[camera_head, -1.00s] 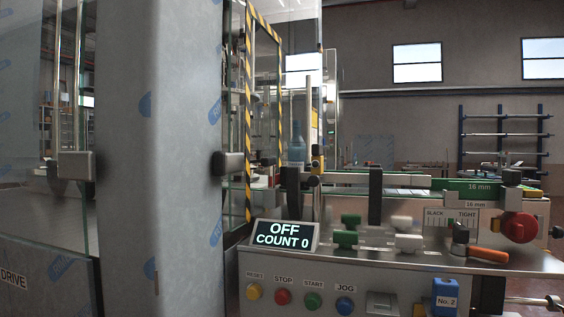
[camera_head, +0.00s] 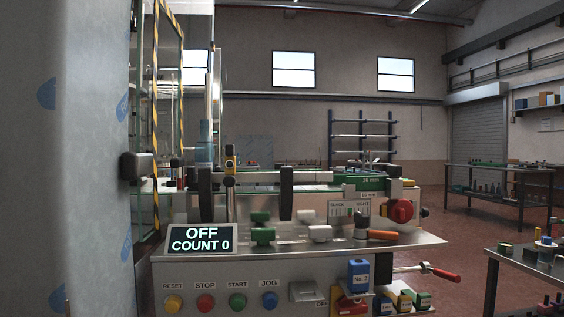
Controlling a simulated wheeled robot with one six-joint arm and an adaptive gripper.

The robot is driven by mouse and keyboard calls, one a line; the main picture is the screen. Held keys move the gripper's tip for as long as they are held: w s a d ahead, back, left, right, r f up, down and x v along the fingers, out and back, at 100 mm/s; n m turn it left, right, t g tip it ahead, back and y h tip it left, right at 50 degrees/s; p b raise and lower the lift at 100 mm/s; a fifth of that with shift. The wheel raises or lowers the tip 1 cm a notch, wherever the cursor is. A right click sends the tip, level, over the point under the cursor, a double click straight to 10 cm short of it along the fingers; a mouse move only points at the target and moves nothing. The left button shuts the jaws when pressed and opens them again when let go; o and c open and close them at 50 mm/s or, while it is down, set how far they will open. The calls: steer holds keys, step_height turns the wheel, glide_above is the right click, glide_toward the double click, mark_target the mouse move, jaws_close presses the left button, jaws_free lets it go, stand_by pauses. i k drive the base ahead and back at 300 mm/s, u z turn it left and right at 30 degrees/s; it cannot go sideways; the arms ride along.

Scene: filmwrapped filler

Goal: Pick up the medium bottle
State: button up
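A bluish bottle-like shape (camera_head: 206,142) stands behind the filling machine's glass guard, left of centre. It is small and partly hidden by the guard posts, so I cannot tell whether it is the medium bottle. Several small dark bottle-like items (camera_head: 480,187) stand on the far bench at the right, too small to tell apart. My gripper is not in view.
The machine's control panel (camera_head: 200,239) reads OFF, COUNT 0. A dark side table (camera_head: 540,262) stands at the lower right. Open red floor (camera_head: 455,236) lies between the machine and the tables.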

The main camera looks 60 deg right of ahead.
mark_target(203, 148)
steer(key=z, duration=1.7)
